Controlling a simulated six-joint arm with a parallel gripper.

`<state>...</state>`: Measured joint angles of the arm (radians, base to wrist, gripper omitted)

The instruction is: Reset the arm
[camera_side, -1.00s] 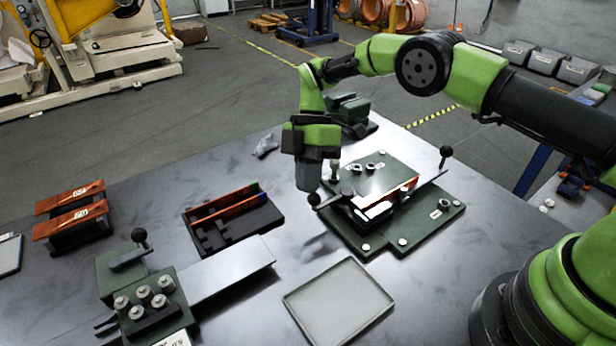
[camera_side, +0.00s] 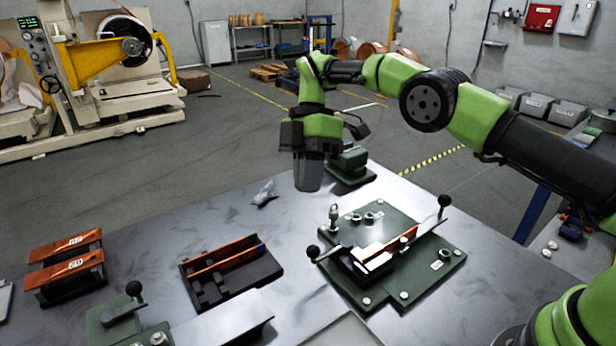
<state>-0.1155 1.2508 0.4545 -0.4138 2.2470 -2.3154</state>
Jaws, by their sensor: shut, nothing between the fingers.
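My gripper (camera_side: 308,188) hangs pointing down above the far part of the steel table (camera_side: 225,215). It is shut and empty, left of and behind the green fixture. Its fingertips are small and dark and hard to make out in this view. My green and black arm reaches in from the right. The green fixture (camera_side: 425,272) holds an orange copper strip (camera_side: 402,240) beside a pale block, between two black ball-knob levers. My gripper is apart from the fixture.
A black tray (camera_side: 240,283) with copper strips stands left of the fixture. Two copper pieces (camera_side: 66,258) rest on a dark stand at far left. A green clamp block (camera_side: 115,322) is at the front. A green device (camera_side: 350,165) stands behind my gripper. A grey cloth (camera_side: 264,193) lies nearby.

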